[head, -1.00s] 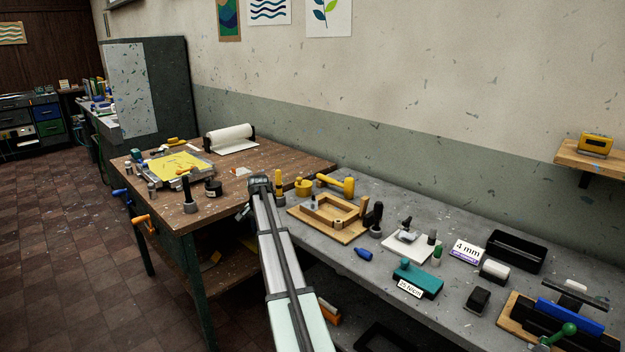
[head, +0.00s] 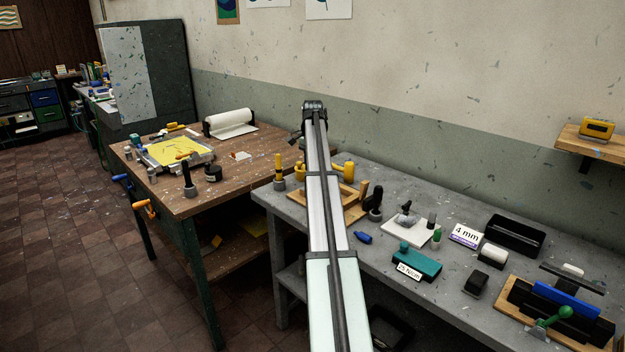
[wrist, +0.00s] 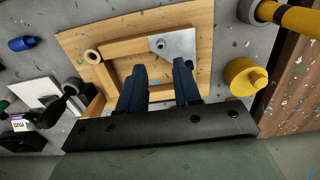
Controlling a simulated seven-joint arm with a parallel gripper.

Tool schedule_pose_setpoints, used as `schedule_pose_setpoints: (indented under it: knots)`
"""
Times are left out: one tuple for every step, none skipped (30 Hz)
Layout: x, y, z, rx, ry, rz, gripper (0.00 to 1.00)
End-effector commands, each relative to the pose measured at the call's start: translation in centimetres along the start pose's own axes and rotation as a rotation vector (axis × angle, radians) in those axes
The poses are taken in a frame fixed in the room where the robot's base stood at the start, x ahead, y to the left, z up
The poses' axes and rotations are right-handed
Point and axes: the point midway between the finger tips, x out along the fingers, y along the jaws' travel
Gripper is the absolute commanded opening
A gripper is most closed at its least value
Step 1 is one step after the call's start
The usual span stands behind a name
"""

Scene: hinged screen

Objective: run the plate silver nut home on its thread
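In the wrist view a grey metal plate (wrist: 178,45) lies on one corner of a light wooden frame (wrist: 118,48). A small silver nut (wrist: 160,43) shows on the plate; how far it sits on its thread cannot be told. My gripper (wrist: 160,78) is open, its two dark blue fingers apart with nothing between them. Its fingertips appear just below the plate in the picture, seemingly above the frame. In the head view my arm hides part of the wooden frame (head: 357,212), and the fingers and nut cannot be made out.
A yellow pot (wrist: 245,77) and a yellow-handled mallet (wrist: 295,17) are close on the right in the wrist view. A dark-knobbed tool (wrist: 62,100) and a blue bottle (wrist: 22,43) are on the left. A teal block (head: 416,262) stands on the grey bench.

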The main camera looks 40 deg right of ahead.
Motion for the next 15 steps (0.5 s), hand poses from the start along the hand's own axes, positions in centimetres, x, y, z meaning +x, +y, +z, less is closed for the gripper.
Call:
schedule_pose_setpoints:
  knots:
    - [0.7, 0.1, 0.1, 0.0, 0.0, 0.0, 0.33]
    - [1.0, 0.0, 0.1, 0.0, 0.0, 0.0, 0.33]
    - [1.6, 0.0, 0.1, 0.0, 0.0, 0.0, 0.33]
    - [1.9, 0.0, 0.1, -0.001, 0.0, 0.0, 0.33]
    - [2.3, 0.0, 0.1, -0.001, -0.001, 0.0, 0.33]
    - [2.8, 0.0, 0.1, -0.001, -0.001, 0.0, 0.33]
    - [3.1, 0.0, 0.1, -0.001, 0.0, 0.0, 0.33]
    - [3.5, 0.0, 0.1, -0.001, 0.0, 0.0, 0.33]
    - [3.9, 0.0, 0.1, -0.001, 0.0, -0.001, 0.33]
    - [4.3, 0.0, 0.1, -0.001, 0.0, -0.001, 0.33]
    - [4.7, 0.0, 0.1, -0.001, 0.0, -0.001, 0.33]
    - [5.1, 0.0, 0.1, -0.001, 0.0, 0.0, 0.33]
    - [5.5, 0.0, 0.1, -0.001, 0.0, 0.0, 0.33]
    - [5.8, 0.0, 0.1, -0.001, 0.0, 0.0, 0.33]
    - [6.2, 0.0, 0.1, -0.001, 0.0, -0.001, 0.33]
